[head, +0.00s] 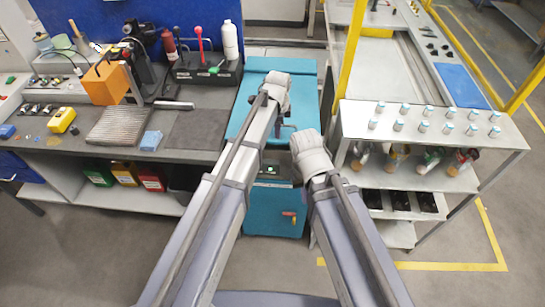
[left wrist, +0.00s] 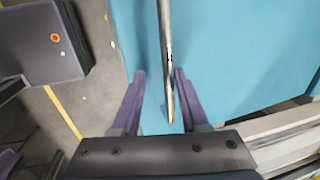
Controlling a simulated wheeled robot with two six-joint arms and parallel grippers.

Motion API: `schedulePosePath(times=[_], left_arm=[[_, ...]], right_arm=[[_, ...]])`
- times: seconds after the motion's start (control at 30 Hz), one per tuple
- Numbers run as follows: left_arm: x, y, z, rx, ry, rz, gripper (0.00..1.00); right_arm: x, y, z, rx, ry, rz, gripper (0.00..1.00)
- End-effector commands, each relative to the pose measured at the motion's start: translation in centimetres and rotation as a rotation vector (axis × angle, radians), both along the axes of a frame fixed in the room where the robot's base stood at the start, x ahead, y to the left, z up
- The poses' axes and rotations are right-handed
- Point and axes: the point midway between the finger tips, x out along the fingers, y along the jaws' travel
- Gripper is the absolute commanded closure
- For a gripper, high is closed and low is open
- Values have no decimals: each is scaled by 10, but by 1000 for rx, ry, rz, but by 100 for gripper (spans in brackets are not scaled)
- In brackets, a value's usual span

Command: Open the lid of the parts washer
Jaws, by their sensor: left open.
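The teal parts washer (head: 248,92) stands in the middle of the head view, its lid lying flat and shut as far as I can see. In the left wrist view a thin metal bar (left wrist: 165,30) runs in front of the teal surface (left wrist: 235,50); it looks like the lid's handle. My left gripper (left wrist: 160,73) is open, with one finger on each side of the bar and visible gaps. In the head view my left wrist is over the lid and covers part of it. My right gripper (head: 301,137) is by the washer's right edge; its fingers are hidden.
A workbench (head: 60,145) with an orange box (head: 105,83) and tools stands on the left. A metal rack (head: 350,120) holding several small jars stands close on the right, with yellow posts. A dark grey box (left wrist: 40,42) with a red button shows in the left wrist view.

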Motion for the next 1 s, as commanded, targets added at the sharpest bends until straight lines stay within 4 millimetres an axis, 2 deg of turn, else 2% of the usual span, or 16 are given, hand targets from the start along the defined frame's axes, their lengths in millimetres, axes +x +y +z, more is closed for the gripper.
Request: schedulePosePath(times=[0.07, 0.1, 0.13, 0.8, 0.83, 0.87, 1.0], left_arm=[[-4, 0, -11, 0, -14, 0, 55], [-3, 0, 4, 0, -14, 0, 55], [-4, 0, 8, 0, -14, 0, 55], [-17, 0, 76, 0, -12, 0, 55], [-18, 0, 76, 0, -12, 1, 55], [-21, 0, 63, -1, -10, 12, 55], [-30, -1, 48, -6, -1, 56, 55]], right_arm=[[0, 0, -12, 0, 0, 0, 100], [0, 0, 3, 0, 0, 0, 100], [0, 0, 7, 0, 0, 0, 100], [0, 0, 75, 0, 0, 0, 100], [0, 0, 75, 0, 0, 0, 100], [0, 0, 63, 0, 0, 0, 100], [0, 0, 48, 0, 0, 0, 100]])
